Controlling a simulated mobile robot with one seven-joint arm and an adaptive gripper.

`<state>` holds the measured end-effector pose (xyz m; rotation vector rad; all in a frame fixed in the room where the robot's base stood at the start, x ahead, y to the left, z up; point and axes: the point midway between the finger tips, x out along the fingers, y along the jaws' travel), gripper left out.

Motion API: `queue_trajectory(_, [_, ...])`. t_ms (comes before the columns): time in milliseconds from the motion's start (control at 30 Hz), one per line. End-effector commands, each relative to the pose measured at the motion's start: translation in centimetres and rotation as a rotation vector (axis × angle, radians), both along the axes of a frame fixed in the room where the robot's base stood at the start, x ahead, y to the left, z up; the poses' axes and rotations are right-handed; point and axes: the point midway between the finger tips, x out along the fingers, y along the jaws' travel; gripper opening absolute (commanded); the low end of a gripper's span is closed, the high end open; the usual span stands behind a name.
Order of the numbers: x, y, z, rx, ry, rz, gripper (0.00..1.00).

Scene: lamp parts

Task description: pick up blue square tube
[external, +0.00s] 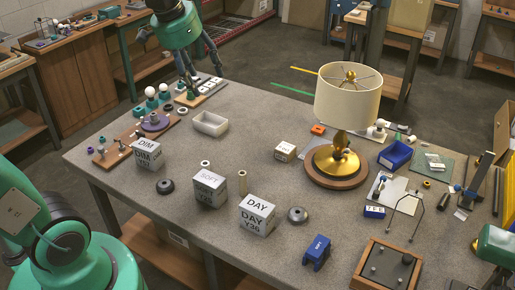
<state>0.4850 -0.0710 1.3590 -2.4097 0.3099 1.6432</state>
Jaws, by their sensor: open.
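My gripper (197,72) is at the top left of the external view, open and pointing down over the far left part of the table. Nothing shows between its fingers. I cannot tell for sure which blue thing is the square tube.
The grey table (280,115) holds a lamp with a cream shade (347,98), a blue bin (395,155), a white tray (210,123) and labelled boxes, DIM (147,154), SOFT (210,188) and DAY (257,214). A wooden tray (386,268) stands at the front right. The table's middle has bare room.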

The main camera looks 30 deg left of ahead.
Motion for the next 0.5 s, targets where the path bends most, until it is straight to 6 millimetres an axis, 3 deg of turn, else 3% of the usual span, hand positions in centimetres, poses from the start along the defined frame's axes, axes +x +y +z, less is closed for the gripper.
queue_trajectory(500, [11.2,-8.3,-1.5,0.05,0.079,-0.207,0.57])
